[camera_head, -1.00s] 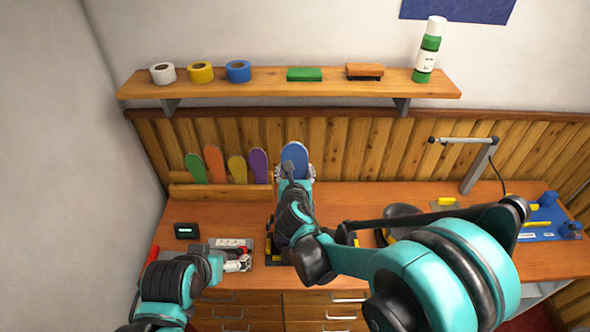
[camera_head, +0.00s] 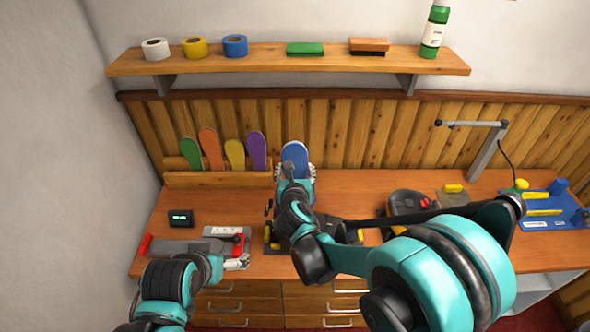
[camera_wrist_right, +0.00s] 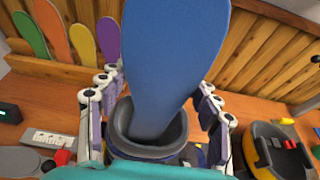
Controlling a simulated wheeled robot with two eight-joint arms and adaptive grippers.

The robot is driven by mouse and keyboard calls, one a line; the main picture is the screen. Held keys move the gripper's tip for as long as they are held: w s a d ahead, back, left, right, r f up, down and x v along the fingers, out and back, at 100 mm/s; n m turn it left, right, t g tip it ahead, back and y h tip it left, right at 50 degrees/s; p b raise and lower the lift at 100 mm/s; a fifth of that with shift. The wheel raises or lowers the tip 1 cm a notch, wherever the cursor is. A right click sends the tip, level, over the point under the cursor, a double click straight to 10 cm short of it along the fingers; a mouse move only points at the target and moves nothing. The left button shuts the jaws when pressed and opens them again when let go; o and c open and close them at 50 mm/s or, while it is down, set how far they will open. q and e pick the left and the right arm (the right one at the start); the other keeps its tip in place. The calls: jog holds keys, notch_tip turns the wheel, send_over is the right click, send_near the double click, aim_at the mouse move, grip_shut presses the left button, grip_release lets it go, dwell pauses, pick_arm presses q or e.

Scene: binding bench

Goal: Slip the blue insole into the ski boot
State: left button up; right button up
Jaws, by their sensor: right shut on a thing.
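The blue insole (camera_head: 295,153) stands upright in my right gripper (camera_head: 295,172), above the bench. It also shows large in the right wrist view (camera_wrist_right: 175,60), between the white-jointed fingers. The ski boot shows there as a dark, round cuff (camera_wrist_right: 179,133) below the gripper. The insole's lower end overlaps the cuff opening and appears to reach into it; the depth is hidden. In the head view my right arm covers most of the boot. My left gripper (camera_head: 238,263) is low at the bench's front edge, apart from the insole; its jaws are too small to read.
A wooden rack (camera_head: 215,180) holds green, orange, yellow and purple insoles. A grey power strip (camera_head: 228,232) lies near my left gripper. A black-and-yellow device (camera_head: 408,203), a lamp (camera_head: 486,150) and a blue tray (camera_head: 545,222) stand right. The shelf (camera_head: 290,62) is above.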

notch_tip(320, 180, down, 6)
jog(key=b, duration=0.5)
jog(key=shift+f, duration=0.15)
jog(key=o, duration=1.7)
jog(key=v, duration=1.2)
